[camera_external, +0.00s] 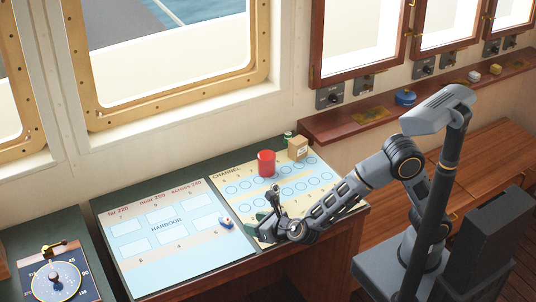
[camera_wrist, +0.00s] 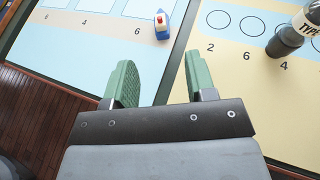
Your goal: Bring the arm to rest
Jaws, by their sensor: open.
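My gripper (camera_wrist: 165,85) is open, with its two green fingers apart and nothing between them in the wrist view. In the external view my gripper (camera_external: 262,218) is low over the front edge of the chart table, near the gap between the two charts. My arm (camera_external: 340,200) reaches left and down from its base at the right.
A small blue and white boat (camera_wrist: 161,25) lies on the harbour chart (camera_external: 165,262). A dark bottle (camera_wrist: 290,40) stands on the channel chart (camera_external: 232,182). A red cup (camera_external: 266,163), a small box (camera_external: 298,148) and a green-topped can (camera_external: 289,137) stand at the back.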

